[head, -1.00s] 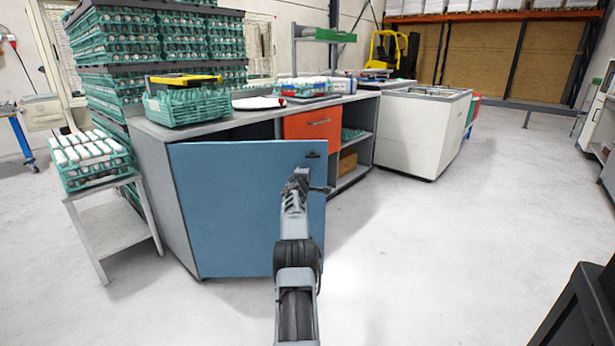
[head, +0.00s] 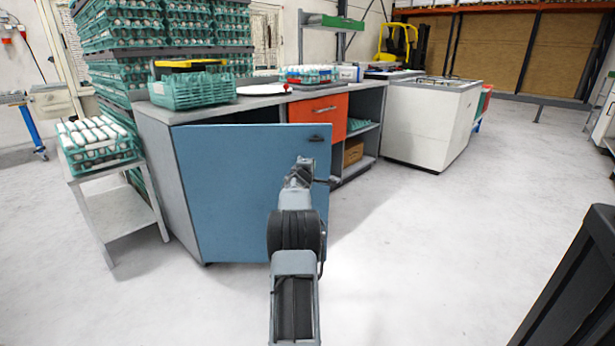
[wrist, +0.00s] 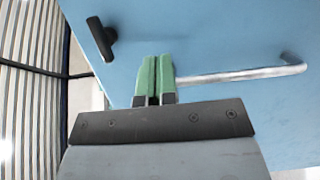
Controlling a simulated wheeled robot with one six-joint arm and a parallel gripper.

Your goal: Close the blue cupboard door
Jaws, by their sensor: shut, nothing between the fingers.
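The blue cupboard door (head: 235,190) stands ajar at the left end of the grey counter, with a dark gap above its top edge. It has a small dark handle (head: 317,138) near its top right corner. In the wrist view the blue door panel (wrist: 225,35) fills most of the picture, with the dark handle (wrist: 101,38) at upper left. My gripper (head: 303,165) is in front of the door's right part, below the handle. Its green fingertips (wrist: 154,75) are together and empty, pointing at the panel. Whether they touch the panel I cannot tell.
An orange drawer (head: 318,118) and open shelves are right of the door. A green crate (head: 190,92) stands on the counter. A small grey table (head: 122,215) with an egg tray is at the left. A white chest (head: 430,120) stands at the right.

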